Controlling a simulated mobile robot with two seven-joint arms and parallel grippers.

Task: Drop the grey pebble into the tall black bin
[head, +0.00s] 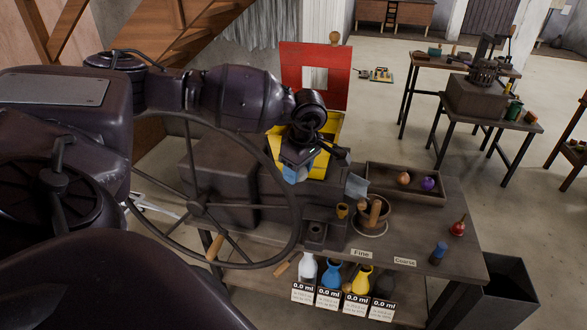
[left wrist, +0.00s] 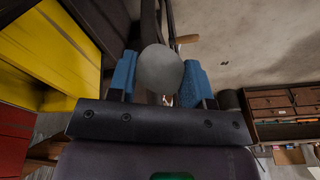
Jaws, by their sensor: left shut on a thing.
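The grey pebble (left wrist: 160,69) is round and smooth. In the left wrist view it sits between the blue fingertips of my left gripper (left wrist: 160,75), which is shut on it. In the head view my left gripper (head: 297,173) is above the dark machine near the yellow part, and I cannot make out the pebble there. The tall black bin (head: 508,297) stands on the floor at the lower right, past the table's right end, well apart from the gripper. Its top is open. My right gripper is not in view.
A large spoked wheel (head: 290,235) stands in front of my left arm.

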